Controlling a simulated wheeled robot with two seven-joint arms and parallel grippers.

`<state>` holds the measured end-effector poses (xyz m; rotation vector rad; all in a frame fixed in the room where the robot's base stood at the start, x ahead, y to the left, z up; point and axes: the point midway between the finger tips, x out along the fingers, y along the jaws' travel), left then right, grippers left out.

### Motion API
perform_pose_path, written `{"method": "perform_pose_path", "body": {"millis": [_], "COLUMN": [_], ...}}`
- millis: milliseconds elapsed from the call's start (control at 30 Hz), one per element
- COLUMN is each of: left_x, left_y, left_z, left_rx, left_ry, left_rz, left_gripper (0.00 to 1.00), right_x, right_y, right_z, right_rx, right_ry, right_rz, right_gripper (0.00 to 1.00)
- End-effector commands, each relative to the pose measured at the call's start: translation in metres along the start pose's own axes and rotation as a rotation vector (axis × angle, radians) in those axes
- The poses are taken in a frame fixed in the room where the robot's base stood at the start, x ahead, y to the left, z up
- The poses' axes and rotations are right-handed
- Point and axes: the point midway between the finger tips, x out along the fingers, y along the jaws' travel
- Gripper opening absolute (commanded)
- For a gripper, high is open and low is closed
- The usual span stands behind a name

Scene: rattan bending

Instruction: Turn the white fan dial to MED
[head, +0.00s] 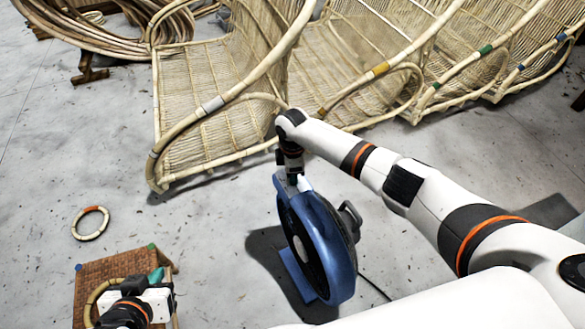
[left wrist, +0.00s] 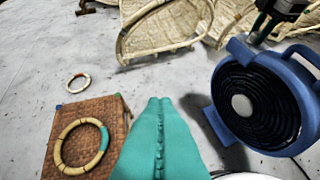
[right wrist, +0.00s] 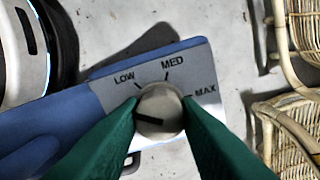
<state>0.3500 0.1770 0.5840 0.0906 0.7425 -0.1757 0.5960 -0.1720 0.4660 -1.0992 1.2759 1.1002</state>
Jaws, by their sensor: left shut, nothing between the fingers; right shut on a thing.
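The fan (head: 325,240) is blue, not white, and stands on the floor; its front grille (left wrist: 255,105) faces the left wrist camera. Its grey dial (right wrist: 160,112) sits on a grey panel marked LOW, MED and MAX. The dial's black mark lies at its lower left, below the LOW tick and away from MED. My right gripper (right wrist: 160,118) has its green fingers shut on the dial's two sides. In the head view it reaches the fan's top (head: 296,182). My left gripper (left wrist: 160,105) is shut and empty, above a woven rattan box, left of the fan.
The woven box (left wrist: 50,150) has a rattan ring (left wrist: 82,145) on top. Another ring (head: 90,223) lies on the floor. Large rattan chair frames (head: 215,100) stand behind the fan, with coiled rattan (head: 110,35) at the back left. Floor between box and fan is clear.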

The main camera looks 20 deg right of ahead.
Motion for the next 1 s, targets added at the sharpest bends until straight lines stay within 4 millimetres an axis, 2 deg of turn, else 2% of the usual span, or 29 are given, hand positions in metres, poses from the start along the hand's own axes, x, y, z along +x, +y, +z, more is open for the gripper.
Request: {"method": "perform_pose_path", "body": {"millis": [167, 333, 600, 633, 700, 800, 1000], "left_x": [-0.021, -0.052, -0.063, -0.061, -0.041, -0.022, 0.006], "left_y": [0.006, 0.012, 0.011, 0.011, 0.011, 0.011, 0.009], "left_z": [-0.045, -0.087, -0.069, -0.070, -0.082, -0.094, -0.117], "left_rx": [-0.006, -0.015, -0.014, -0.014, -0.014, -0.014, -0.012], "left_ry": [0.275, 0.538, 0.517, 0.519, 0.534, 0.544, 0.560], "left_rz": [0.015, 0.028, 0.026, 0.026, 0.024, 0.021, 0.017], "left_gripper": [0.00, 0.00, 0.00, 0.00, 0.00, 0.00, 0.00], "right_x": [-0.002, -0.003, -0.003, -0.003, -0.003, -0.002, -0.002], "right_y": [0.001, 0.001, 0.002, 0.002, 0.001, 0.002, 0.002], "right_z": [0.001, 0.000, 0.001, 0.001, 0.001, 0.001, 0.001], "right_rx": [0.099, 0.205, 0.427, 0.455, 0.523, 0.617, 0.808], "right_ry": [0.000, 0.001, 0.001, 0.001, 0.001, 0.001, 0.002], "right_rz": [0.004, 0.004, 0.005, 0.005, 0.005, 0.005, 0.005], "right_gripper": [0.07, 0.07, 0.07, 0.07, 0.07, 0.07, 0.07]}}
